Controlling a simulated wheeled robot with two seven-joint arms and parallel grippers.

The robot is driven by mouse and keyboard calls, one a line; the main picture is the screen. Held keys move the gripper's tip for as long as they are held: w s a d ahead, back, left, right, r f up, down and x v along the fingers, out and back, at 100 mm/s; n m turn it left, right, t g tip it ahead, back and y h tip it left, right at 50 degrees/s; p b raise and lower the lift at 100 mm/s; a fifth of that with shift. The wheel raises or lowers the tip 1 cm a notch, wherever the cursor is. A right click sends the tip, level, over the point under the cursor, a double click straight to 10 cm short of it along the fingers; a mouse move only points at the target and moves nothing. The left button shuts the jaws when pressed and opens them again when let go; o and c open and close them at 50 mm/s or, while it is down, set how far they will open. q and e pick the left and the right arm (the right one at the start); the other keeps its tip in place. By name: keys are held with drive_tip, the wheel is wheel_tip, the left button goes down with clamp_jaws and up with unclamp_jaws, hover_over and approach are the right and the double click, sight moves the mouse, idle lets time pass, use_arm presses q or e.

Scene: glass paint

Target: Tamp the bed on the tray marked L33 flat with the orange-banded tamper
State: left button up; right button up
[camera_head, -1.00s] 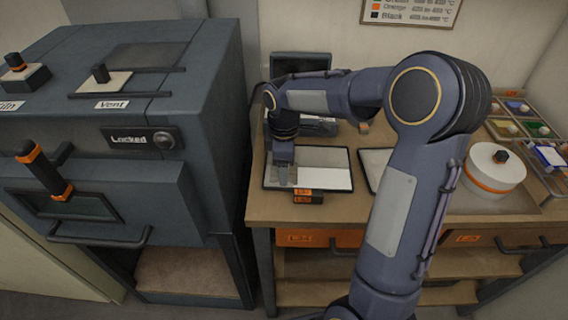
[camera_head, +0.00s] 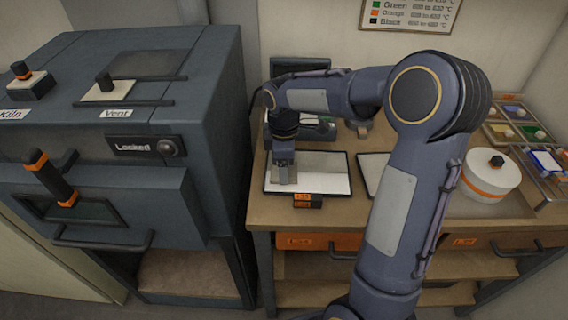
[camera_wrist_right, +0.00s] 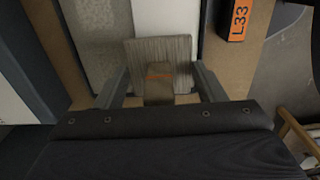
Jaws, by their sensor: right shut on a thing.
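The tray (camera_head: 268,186) marked L33 lies on the workbench, with its orange label (camera_head: 308,201) at the front edge; the L33 label (camera_wrist_right: 237,20) also shows in the right wrist view. A pale bed (camera_head: 325,178) fills it. In the wrist view the bed has a rough grey strip (camera_wrist_right: 102,30) and a smoother white strip (camera_wrist_right: 165,18). My right gripper (camera_head: 284,164) is shut on the tamper, whose flat grey plate (camera_wrist_right: 160,50) is over the tray's left part. An orange mark shows on the tamper (camera_wrist_right: 159,77). Whether the plate touches the bed is unclear. My left gripper is out of view.
A second tray (camera_head: 372,172) lies to the right, partly behind my right arm. A white round container (camera_head: 491,181) with an orange band and colour trays (camera_head: 518,126) stand farther right. The locked kiln (camera_head: 130,190) stands close on the left.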

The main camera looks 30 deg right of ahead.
drive_tip(key=shift+w+d+r+p, duration=0.1)
drive_tip(key=shift+w+d+p, duration=0.2)
drive_tip(key=shift+w, duration=0.15)
drive_tip(key=shift+w+d+p, duration=0.5)
drive_tip(key=shift+w+d, duration=0.1)
drive_tip(key=shift+w, duration=0.35)
drive_tip(key=shift+w+d+p, duration=0.45)
drive_tip(key=shift+w+d, duration=0.15)
drive_tip(key=shift+w, duration=0.3)
drive_tip(key=shift+f, duration=0.25)
drive_tip(key=shift+f+b, duration=0.5)
drive_tip(key=shift+f, duration=0.1)
drive_tip(key=shift+f, duration=0.35)
